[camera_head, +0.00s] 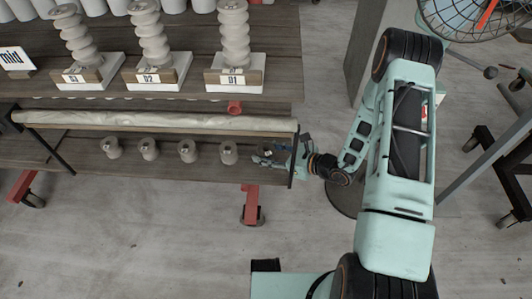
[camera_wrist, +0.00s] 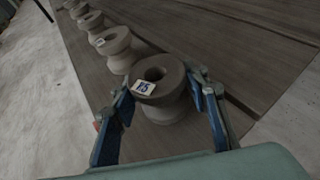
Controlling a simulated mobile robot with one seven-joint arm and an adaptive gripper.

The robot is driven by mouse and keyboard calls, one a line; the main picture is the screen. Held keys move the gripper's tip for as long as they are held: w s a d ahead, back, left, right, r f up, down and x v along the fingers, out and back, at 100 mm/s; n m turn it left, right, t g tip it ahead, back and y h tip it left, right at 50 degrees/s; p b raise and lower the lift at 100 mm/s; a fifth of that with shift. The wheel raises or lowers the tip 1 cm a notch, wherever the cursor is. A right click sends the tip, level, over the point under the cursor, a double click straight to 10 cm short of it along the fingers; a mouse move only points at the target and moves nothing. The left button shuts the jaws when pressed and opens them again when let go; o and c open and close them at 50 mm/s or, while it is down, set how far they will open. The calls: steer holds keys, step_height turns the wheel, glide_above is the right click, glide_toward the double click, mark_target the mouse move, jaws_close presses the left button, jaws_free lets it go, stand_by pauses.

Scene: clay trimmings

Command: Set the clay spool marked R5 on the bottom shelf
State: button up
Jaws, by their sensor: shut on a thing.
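The grey clay spool (camera_wrist: 165,98), with a waist and a hole in its top, has a small white label that appears to read R5. My gripper (camera_wrist: 163,92) is shut on it, with one blue finger on each side. The spool is upright, at or very close to the brown wooden board of the bottom shelf (camera_wrist: 240,60); its base is partly hidden, so I cannot tell if it touches. In the head view my gripper (camera_head: 272,158) is at the right end of the bottom shelf (camera_head: 75,165), and the spool is mostly hidden there.
Several similar spools (camera_head: 187,150) stand in a row to the left on the same shelf. A dark post (camera_head: 295,160) is close to my arm at the shelf's right end. A pale roll (camera_head: 150,120) and an upper board with stacked clay columns (camera_head: 235,35) are above.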

steer(key=shift+f, duration=0.1)
steer(key=o, duration=1.3)
steer(key=shift+o, duration=0.2)
steer(key=shift+r, duration=0.25)
steer(key=p+v, duration=0.2)
steer(key=v, duration=1)
